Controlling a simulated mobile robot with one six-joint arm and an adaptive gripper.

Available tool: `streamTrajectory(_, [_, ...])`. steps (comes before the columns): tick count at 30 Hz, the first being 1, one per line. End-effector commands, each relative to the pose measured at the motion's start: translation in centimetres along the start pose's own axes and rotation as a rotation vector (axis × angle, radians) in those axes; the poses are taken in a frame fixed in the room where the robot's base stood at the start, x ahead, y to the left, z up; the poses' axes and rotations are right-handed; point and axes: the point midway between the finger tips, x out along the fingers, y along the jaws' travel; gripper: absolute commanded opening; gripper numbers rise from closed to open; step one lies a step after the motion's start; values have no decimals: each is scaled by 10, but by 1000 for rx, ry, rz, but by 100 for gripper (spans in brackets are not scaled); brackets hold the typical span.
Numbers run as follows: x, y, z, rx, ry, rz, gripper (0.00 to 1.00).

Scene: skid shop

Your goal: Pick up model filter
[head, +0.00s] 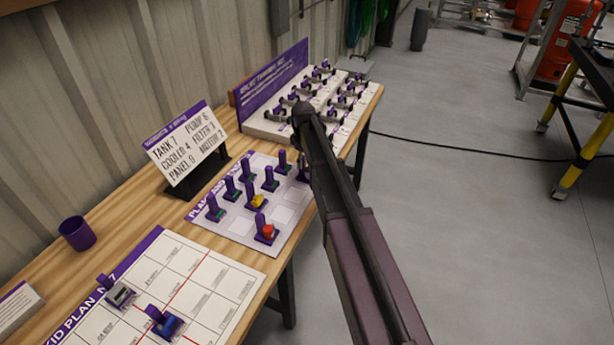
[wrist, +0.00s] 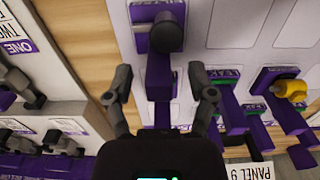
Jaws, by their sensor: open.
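My gripper (wrist: 160,72) is open in the wrist view, with one finger on each side of a purple upright grip. This grip belongs to a model with a dark round body (wrist: 168,36) on a purple base, which seems to be the model filter. It stands on the white placement board (wrist: 235,65). The fingers look apart from the grip, with gaps on both sides. In the head view my arm hides the gripper and most of that model at the board's far right corner.
Several purple-gripped models share the board, including a yellow one (head: 256,201) and a red one (head: 266,231). A valve training board (head: 262,124) stands behind. A sign (head: 186,141) reads "FILTER 3". The kid plan sheet (head: 215,275) and purple cup (head: 77,233) are nearer.

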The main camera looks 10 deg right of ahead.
Motion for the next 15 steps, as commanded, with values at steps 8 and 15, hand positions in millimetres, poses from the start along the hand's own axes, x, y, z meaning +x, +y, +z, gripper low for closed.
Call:
streamTrajectory(8, [0,0,0,0,0,0,71])
streamTrajectory(15, [0,0,0,-1,0,0,71])
